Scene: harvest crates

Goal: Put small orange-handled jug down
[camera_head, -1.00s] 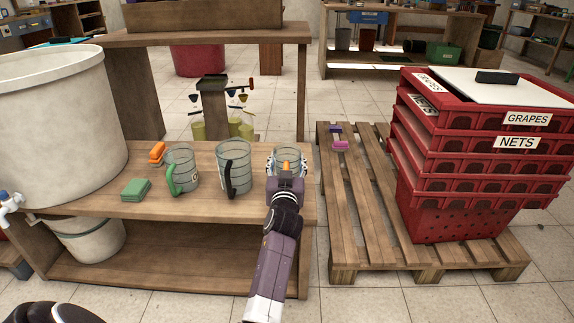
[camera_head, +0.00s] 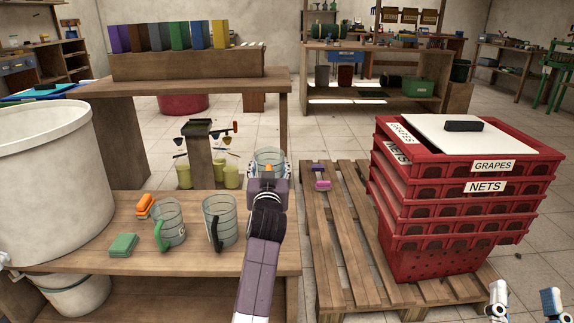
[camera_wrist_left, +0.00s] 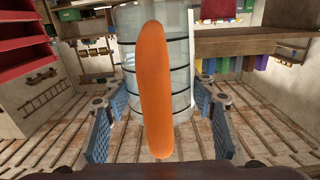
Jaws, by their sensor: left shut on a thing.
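My left gripper (camera_head: 268,172) is shut on the orange handle (camera_wrist_left: 153,90) of the small clear jug (camera_head: 268,157). In the head view the jug shows above the back right corner of the wooden bench (camera_head: 95,232); its lower part is hidden by my gripper. In the left wrist view the clear jug wall (camera_wrist_left: 180,75) with dark rings stands behind the handle, between the blue finger pads. That view appears upside down. My right gripper (camera_head: 525,304) shows only its fingertips at the lower right, apart and with nothing between them.
A green-handled jug (camera_head: 169,222), a black-handled jug (camera_head: 222,222), an orange block (camera_head: 145,205) and a green sponge (camera_head: 122,245) are on the bench. A big pale tub (camera_head: 50,180) stands left. Red crates (camera_head: 455,215) stand on a pallet (camera_head: 325,240) to the right.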

